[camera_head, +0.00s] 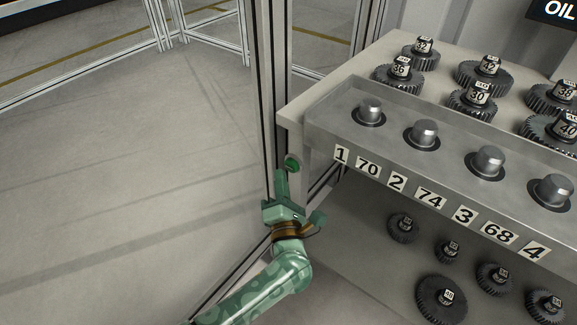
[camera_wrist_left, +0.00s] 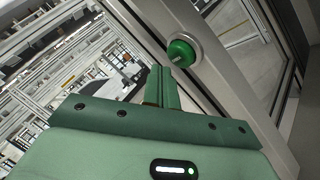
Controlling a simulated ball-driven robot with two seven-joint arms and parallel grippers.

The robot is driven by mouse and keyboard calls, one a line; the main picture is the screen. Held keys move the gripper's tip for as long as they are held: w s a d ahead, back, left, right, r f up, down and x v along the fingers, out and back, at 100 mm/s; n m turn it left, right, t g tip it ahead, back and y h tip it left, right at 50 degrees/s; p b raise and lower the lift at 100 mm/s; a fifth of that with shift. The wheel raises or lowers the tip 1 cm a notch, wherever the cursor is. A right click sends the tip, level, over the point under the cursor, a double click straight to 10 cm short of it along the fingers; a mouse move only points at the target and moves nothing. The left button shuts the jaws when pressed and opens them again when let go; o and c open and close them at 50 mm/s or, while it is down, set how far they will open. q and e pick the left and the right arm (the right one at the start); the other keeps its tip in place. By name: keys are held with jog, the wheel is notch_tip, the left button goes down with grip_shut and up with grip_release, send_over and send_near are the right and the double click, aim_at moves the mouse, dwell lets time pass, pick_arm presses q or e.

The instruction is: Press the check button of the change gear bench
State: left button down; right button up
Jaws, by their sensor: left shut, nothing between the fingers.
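The check button appears as a round green button (camera_head: 293,162) on the metal post at the left end of the change gear bench (camera_head: 330,112). In the left wrist view the green button (camera_wrist_left: 181,52) sits in a pale ring, just beyond and right of the fingertips. My left gripper (camera_head: 281,172) is shut and empty, its fingers pointing up close below the button in the head view. In the left wrist view the closed fingers (camera_wrist_left: 161,70) appear side by side; I cannot tell whether they touch the button. My right gripper is not in view.
The bench has a row of metal spindles (camera_head: 425,131) above number labels (camera_head: 398,182). Dark gears stand on the upper shelf (camera_head: 397,75) and lower shelf (camera_head: 441,298). A metal post (camera_head: 270,90) rises beside the bench. Open floor (camera_head: 120,170) lies to the left.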

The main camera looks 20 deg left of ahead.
pick_arm(q)
jog(key=s+a+p, duration=0.2)
jog(key=s, duration=0.3)
jog(key=shift+s+p, duration=0.35)
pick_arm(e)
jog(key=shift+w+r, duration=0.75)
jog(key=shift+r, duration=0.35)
